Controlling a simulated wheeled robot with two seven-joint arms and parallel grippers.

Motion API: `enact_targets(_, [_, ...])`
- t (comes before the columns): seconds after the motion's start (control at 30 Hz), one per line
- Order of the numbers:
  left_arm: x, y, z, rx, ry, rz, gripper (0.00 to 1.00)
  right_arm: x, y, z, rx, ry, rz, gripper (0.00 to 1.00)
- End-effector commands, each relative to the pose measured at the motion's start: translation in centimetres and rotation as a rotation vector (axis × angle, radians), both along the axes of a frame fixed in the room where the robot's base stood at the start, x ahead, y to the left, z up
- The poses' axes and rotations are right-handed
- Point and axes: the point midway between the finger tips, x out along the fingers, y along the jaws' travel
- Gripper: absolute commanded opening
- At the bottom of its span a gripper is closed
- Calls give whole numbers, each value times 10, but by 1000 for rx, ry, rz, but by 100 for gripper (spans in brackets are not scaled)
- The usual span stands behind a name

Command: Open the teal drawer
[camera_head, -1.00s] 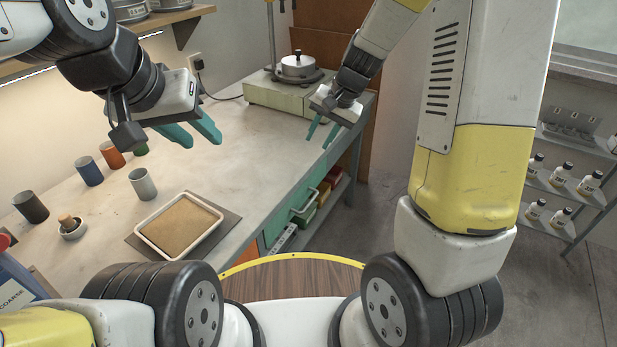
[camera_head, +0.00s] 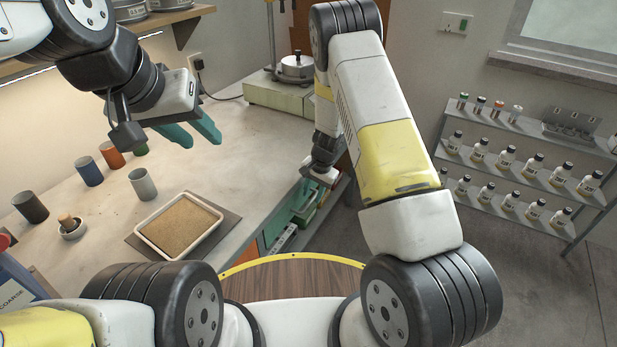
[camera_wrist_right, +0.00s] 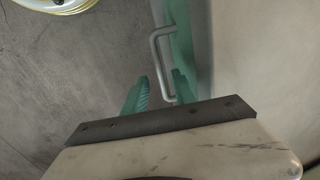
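The teal drawer (camera_head: 277,228) is in the side of the bench, and my right arm partly covers it in the head view. In the right wrist view, the teal drawer front (camera_wrist_right: 182,35) has a grey bar handle (camera_wrist_right: 155,60). My right gripper (camera_wrist_right: 160,88) is open, its teal fingers apart, with the near end of the handle showing between them. I cannot tell whether they touch it. In the head view the right fingertips are hard to make out. My left gripper (camera_head: 204,143) is open and empty above the bench top.
A shelf rack of bottles (camera_head: 510,180) stands at the right. Floor between is clear.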

Motion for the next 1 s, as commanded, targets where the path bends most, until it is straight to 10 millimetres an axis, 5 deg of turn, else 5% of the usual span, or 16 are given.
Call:
enact_targets(0.2, [0, 0, 0, 0, 0, 0, 36, 2, 3, -19, -1, -1, 0, 33])
enact_targets(0.47, [0, 0, 0, 0, 0, 0, 36, 3, 3, -21, -1, -1, 1, 33])
enact_targets(0.67, [0, 0, 0, 0, 0, 0, 36, 3, 3, -20, -1, -1, 1, 0])
enact_targets(1.0, [0, 0, 0, 0, 0, 0, 36, 2, 3, -20, 0, 0, 1, 0])
